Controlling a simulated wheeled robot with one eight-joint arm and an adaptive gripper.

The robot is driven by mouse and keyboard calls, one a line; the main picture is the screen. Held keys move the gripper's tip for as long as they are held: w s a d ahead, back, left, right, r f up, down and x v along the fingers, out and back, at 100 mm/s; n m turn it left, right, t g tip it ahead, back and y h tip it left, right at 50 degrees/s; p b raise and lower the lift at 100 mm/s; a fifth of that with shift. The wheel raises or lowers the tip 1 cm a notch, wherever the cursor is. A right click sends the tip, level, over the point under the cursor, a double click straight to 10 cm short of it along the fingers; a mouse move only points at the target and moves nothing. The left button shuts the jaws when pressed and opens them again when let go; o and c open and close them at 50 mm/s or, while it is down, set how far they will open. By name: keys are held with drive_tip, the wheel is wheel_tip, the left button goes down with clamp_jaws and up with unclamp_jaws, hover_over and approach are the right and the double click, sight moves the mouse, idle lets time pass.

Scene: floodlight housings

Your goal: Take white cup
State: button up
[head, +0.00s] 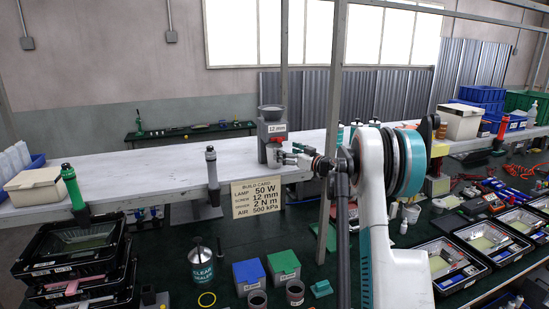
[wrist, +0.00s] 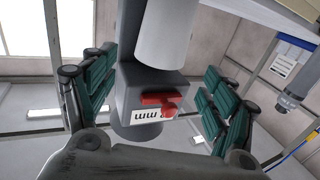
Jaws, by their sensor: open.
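A white cylinder (wrist: 170,35), which looks like the white cup, shows at the top of the wrist view, against a grey dispenser (wrist: 128,85) with an upside-down "12 mm" label and a red lever (wrist: 160,99). The dispenser (head: 272,128) stands on the white bench in the head view. My gripper (head: 276,154) is at its lower front and hides part of it; I cannot make out the cup there. In the wrist view my gripper (wrist: 155,82) is open, its green-padded fingers spread on both sides of the dispenser, with nothing held.
A thin upright pole (head: 328,215) is close to my arm.

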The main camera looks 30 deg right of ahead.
sight(277, 147)
drive_tip(key=shift+w+a+f+p, duration=0.1)
drive_tip(key=shift+w+a+p, duration=0.15)
drive_tip(key=shift+w, duration=1.35)
drive_tip(key=shift+w+a+p, duration=0.15)
drive_tip(key=shift+w+p, duration=0.1)
drive_tip(key=shift+w, duration=1.3)
drive_tip(key=shift+s, duration=0.1)
drive_tip(key=c, duration=1.1)
drive_tip(key=shift+o, duration=0.2)
drive_tip(key=s+d+b, duration=0.2)
drive_tip(key=s, duration=1.5)
drive_tip(key=shift+s+d+r, duration=0.3)
drive_tip(key=shift+s, duration=0.1)
drive_tip(key=shift+s, duration=0.1)
